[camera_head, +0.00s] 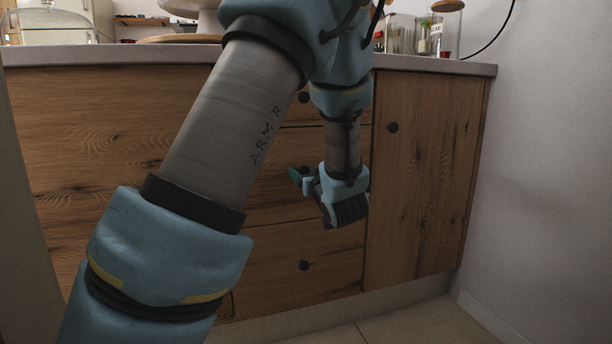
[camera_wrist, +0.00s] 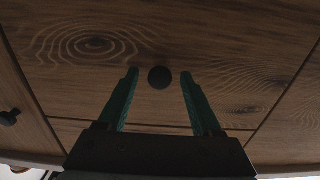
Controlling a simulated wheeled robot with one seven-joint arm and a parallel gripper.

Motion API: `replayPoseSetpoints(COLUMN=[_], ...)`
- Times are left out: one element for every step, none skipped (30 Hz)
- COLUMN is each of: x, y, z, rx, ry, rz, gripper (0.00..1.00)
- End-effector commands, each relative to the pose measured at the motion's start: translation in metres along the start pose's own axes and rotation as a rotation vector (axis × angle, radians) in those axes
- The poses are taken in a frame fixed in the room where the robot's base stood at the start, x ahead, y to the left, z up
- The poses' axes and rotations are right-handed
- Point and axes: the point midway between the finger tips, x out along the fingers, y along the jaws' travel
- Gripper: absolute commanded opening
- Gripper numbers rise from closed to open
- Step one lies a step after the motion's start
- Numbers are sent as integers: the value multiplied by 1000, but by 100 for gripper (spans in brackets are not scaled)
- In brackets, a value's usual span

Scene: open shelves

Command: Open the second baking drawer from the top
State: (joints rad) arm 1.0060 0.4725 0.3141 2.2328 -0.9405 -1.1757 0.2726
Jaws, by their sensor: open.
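The second drawer (camera_head: 288,150) from the top has a wooden front and sits closed, flush with its neighbours. Its round dark knob (camera_wrist: 160,77) shows in the wrist view between my fingertips, with a gap on either side. In the head view this knob is hidden behind my gripper (camera_head: 298,177). My gripper is open, its teal fingers pointing at the drawer front; they also show in the wrist view (camera_wrist: 159,83). I cannot tell how far the fingertips are from the wood. The top drawer (camera_head: 303,113) is closed above, partly hidden by my arm.
A closed bottom drawer (camera_head: 280,275) lies below. A wooden door (camera_head: 425,190) with a knob (camera_head: 392,127) stands to the right, beside a white wall (camera_head: 550,170). Glass jars (camera_head: 446,30) and a glass cover (camera_head: 45,25) stand on the counter. The floor (camera_head: 410,325) is clear at right.

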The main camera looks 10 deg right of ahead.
Motion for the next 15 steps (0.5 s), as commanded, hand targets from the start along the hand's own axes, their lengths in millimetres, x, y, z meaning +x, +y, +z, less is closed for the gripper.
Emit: replayPoseSetpoints(x=[0,0,0,0,0,0,0,0,0,0,0,0,0,0,0], y=[0,0,0,0,0,0,0,0,0,0,0,0,0,0,0], z=[0,0,0,0,0,0,0,0,0,0,0,0,0,0,0], rx=[0,0,0,0,0,0,0,0,0,0,0,0,0,0,0], ry=[0,0,0,0,0,0,0,0,0,0,0,0,0,0,0], rz=[0,0,0,0,0,0,0,0,0,0,0,0,0,0,0], gripper=[67,67,67,64,61,56,53,50,45,42,38,34,31,27,23])
